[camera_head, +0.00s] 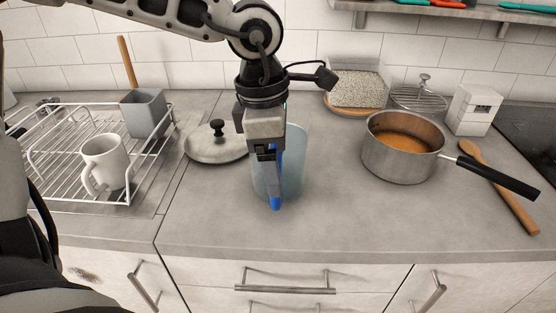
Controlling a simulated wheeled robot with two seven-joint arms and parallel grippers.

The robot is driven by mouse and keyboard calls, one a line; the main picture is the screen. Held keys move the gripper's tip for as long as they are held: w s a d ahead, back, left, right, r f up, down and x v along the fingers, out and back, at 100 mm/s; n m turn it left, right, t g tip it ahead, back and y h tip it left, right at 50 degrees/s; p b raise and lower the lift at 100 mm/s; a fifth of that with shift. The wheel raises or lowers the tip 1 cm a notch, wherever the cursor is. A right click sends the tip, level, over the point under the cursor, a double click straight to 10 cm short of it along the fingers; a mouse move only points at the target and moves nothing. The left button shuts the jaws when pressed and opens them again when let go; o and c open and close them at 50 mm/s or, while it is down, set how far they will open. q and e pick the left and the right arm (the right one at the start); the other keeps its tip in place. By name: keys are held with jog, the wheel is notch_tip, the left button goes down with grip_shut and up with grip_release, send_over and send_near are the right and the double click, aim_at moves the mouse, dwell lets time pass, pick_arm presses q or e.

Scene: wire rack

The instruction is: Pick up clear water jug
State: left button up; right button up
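The clear water jug (293,165) is a bluish see-through vessel with a blue handle (276,195). It stands upright on the grey counter at the middle of the head view. My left gripper (268,155) reaches down from above at the jug's near side, at the upper part of the handle. The gripper hides part of the jug and the top of the handle. Its fingers overlap the handle in the picture, and I cannot tell whether they are closed on it. My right gripper is not in view.
A pot lid (216,147) lies just left of the jug. A steel pot (390,160) stands to the right, its black handle pointing right, beside a wooden spoon (505,190). A white wire rack (60,185) holds a mug (104,162) and a grey holder (145,113). The front counter is clear.

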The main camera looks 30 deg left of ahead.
pick_arm(q)
grip_shut()
jog(key=shift+w+r, duration=0.1)
jog(key=shift+r, duration=0.2)
